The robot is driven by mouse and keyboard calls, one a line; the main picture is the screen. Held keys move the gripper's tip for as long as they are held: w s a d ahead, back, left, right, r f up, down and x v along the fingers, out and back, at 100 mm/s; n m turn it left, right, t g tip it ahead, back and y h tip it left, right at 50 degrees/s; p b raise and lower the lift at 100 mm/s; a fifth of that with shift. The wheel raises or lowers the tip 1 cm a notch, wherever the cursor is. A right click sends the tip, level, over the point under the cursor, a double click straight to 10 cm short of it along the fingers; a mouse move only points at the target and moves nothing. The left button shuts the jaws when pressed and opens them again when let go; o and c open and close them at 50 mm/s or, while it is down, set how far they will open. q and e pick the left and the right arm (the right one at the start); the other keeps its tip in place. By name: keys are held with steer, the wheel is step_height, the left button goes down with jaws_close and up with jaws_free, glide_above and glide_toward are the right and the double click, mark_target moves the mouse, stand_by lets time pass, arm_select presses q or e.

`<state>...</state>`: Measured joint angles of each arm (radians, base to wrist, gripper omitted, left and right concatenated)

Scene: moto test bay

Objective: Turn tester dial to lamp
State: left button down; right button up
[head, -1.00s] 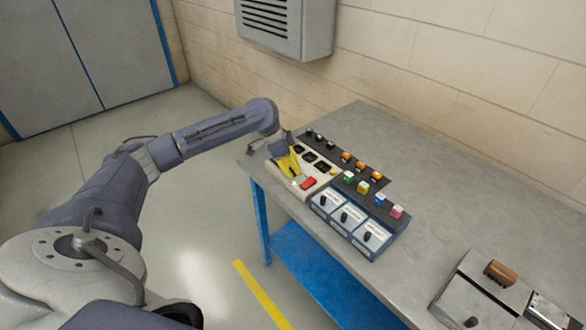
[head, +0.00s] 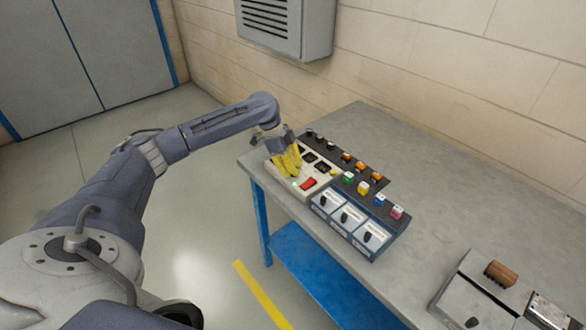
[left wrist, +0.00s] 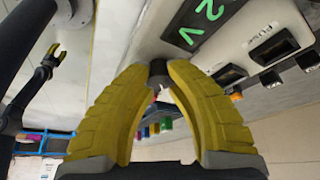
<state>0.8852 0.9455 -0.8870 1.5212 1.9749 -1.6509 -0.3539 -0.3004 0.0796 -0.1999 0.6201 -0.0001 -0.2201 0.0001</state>
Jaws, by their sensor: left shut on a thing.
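The tester is a beige box (head: 306,192) at the left end of the bench, with a red part (head: 308,183) on its top. My left gripper (head: 292,168) is over the tester, its yellow fingers pointing down. In the left wrist view, the left gripper (left wrist: 158,78) is shut on the black dial knob (left wrist: 157,68), with a fingertip on each side. The tester's display (left wrist: 203,15) shows green characters. The dial's markings and pointer are hidden. Small yellow fingers, apparently my right gripper (left wrist: 55,48), show far off at the left of that view.
Dark sockets (left wrist: 273,48) lie beside the display. To the right stand a panel of coloured connectors (head: 363,187) and blue switch modules (head: 347,218). A metal box with a brown handle (head: 500,273) stands farther right. The bench (head: 450,190) between is clear.

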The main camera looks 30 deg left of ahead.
arm_select(q)
steer(key=c, duration=1.1)
jaws_free()
steer(key=v, duration=1.2)
